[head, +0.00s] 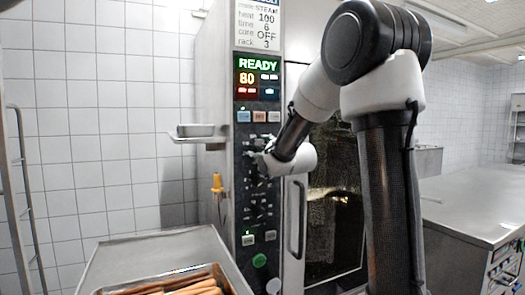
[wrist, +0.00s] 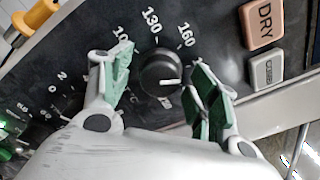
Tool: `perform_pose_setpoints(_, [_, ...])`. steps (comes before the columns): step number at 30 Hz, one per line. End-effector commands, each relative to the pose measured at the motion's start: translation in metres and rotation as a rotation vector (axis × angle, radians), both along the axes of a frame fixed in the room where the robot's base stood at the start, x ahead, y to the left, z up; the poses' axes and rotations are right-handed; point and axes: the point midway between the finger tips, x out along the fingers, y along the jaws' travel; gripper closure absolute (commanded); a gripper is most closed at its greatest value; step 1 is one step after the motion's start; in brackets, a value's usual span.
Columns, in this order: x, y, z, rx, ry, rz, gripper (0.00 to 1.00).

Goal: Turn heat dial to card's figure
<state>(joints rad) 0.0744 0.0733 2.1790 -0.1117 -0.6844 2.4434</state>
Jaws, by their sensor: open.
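The card (head: 258,25) at the top of the oven's control panel reads STEAM, heat 100, time 6, core OFF, rack 3. The heat dial (wrist: 162,73) is a round black knob with a white pointer line, which points to the right in the wrist view. Figures 130 and 160 show above it, with a partly covered 10- figure at upper left. My gripper (wrist: 157,66) is open, its green-padded fingers on either side of the dial; I cannot tell whether they touch it. In the head view my gripper (head: 264,160) is at the panel and hides the dial.
The display (head: 257,77) reads READY and 80. DRY (wrist: 264,22) and another button (wrist: 265,72) sit right of the dial. An orange-handled probe (head: 217,185) hangs left of the panel. A tray of sausage-like food (head: 214,268) stands below; the oven door handle (head: 296,215) is at right.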

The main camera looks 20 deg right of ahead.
Motion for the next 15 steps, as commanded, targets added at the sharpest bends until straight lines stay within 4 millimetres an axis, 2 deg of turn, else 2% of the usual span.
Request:
perform_pose_setpoints(3, [-0.0002, 0.0, -0.0001, 0.0, 0.0, 0.0, 0.41])
perform_pose_setpoints(10, [-0.0003, 0.0001, -0.0002, 0.0, 0.0, 0.0, 0.83])
perform_pose_setpoints(11, [-0.0004, 0.0001, -0.0002, 0.0, 0.001, 0.001, 0.86])
perform_pose_setpoints(15, [-0.0004, 0.0001, -0.0003, -0.002, 0.001, 0.001, 0.86])
